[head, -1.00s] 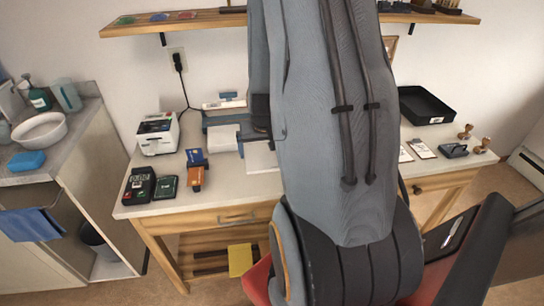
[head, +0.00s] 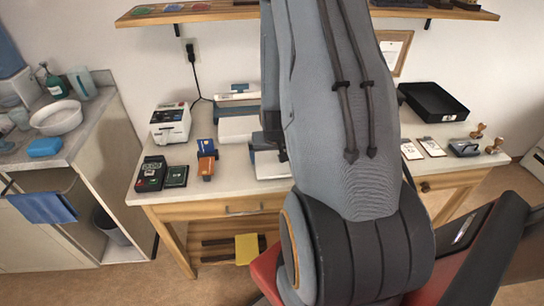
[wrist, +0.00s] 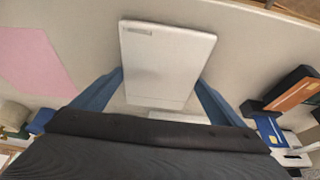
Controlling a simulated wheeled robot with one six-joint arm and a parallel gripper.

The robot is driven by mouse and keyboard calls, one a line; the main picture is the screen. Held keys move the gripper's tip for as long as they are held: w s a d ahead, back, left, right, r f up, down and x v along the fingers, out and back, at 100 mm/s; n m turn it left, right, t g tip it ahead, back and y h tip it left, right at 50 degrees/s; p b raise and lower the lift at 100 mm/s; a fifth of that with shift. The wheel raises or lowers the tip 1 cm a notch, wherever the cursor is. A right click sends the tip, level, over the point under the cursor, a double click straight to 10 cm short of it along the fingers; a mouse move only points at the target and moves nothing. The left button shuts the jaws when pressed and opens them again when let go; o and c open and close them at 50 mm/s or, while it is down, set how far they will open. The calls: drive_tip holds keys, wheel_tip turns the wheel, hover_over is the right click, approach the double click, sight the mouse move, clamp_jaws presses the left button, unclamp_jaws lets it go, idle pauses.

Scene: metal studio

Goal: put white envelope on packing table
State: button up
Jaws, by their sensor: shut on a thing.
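In the wrist view the white envelope (wrist: 165,62) is a pale flat rectangle with a small printed mark at one corner. It lies between the two blue fingers of my gripper (wrist: 160,98), which is shut on it. Part of a white item, possibly the envelope, shows beside my arm in the head view (head: 270,168). The packing table (head: 205,208) has a pale top and wooden front. The envelope is over its pale top; I cannot tell whether it touches. My arm hides the table's middle and most of my gripper in the head view.
A label printer (head: 170,124), a dark card terminal (head: 151,174) and an orange-and-blue item (head: 206,160) stand on the table's left. A black tray (head: 433,102) and stamps (head: 497,146) are at the right. A pink sheet (wrist: 35,52) lies left in the wrist view.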

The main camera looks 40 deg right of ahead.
drive_tip(key=shift+f, duration=0.1)
drive_tip(key=o, duration=0.7)
drive_tip(key=shift+r, duration=0.45)
drive_tip(key=b+v, duration=0.1)
drive_tip(key=v, duration=1)
drive_tip(key=s+a+r+n, duration=0.2)
drive_tip(key=a, duration=0.5)
drive_tip(key=s+a+r+n+g+y, duration=0.1)
drive_tip(key=a+r+n, duration=0.1)
drive_tip(key=a, duration=0.6)
drive_tip(key=s+a+r+n+g+y, duration=0.1)
drive_tip(key=s+a+r+n, duration=0.1)
drive_tip(key=a, duration=0.5)
drive_tip(key=shift+s+a+r, duration=0.35)
drive_tip(key=shift+r, duration=0.3)
